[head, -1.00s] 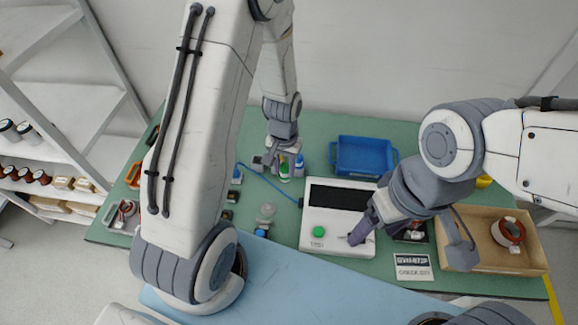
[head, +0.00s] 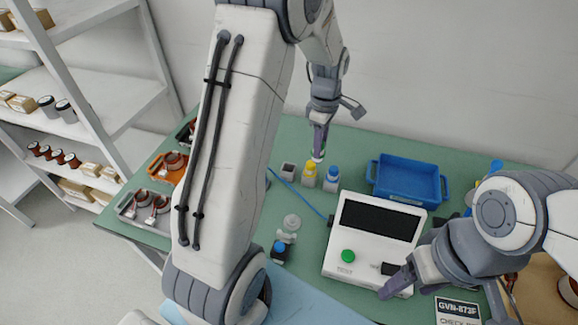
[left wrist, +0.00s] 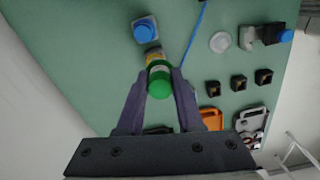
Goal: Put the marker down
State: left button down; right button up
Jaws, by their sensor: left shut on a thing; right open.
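My left gripper (head: 319,150) is shut on a marker with a green end. In the left wrist view the green marker (left wrist: 158,82) sits between the fingertips (left wrist: 160,85). In the head view the fingers hide most of it. It is held close behind a yellow-capped bottle (head: 309,174) and a blue-capped bottle (head: 332,179), which stand on the green table (head: 270,130). I cannot tell its exact height above the table. My right gripper (head: 392,287) is open at the front edge of the white tester (head: 350,262), near a small black part on it.
A blue bin (head: 408,182) stands right of the bottles. A small dark square holder (head: 288,171) is left of them. A blue cable runs to the tester. Orange (head: 167,168) and grey (head: 143,208) trays with coils lie at the left. Table behind the bottles is clear.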

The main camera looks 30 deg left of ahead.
pick_arm(q)
jog(key=a+f+p, duration=0.1)
jog(key=a+f, duration=0.2)
jog(key=a+f+p, duration=0.1)
jog(key=a+f, duration=0.5)
jog(key=shift+s+f+p, duration=0.15)
jog(key=shift+s+p, duration=0.2)
jog(key=shift+p, duration=0.05)
jog(key=shift+f, duration=0.1)
jog(key=shift+f, duration=0.1)
jog(key=shift+f+b, duration=0.35)
jog(key=shift+f, duration=0.05)
jog(key=c, duration=0.5)
grip_release()
jog(key=shift+r, duration=0.1)
jog(key=shift+c, duration=0.2)
jog(key=shift+r, duration=0.1)
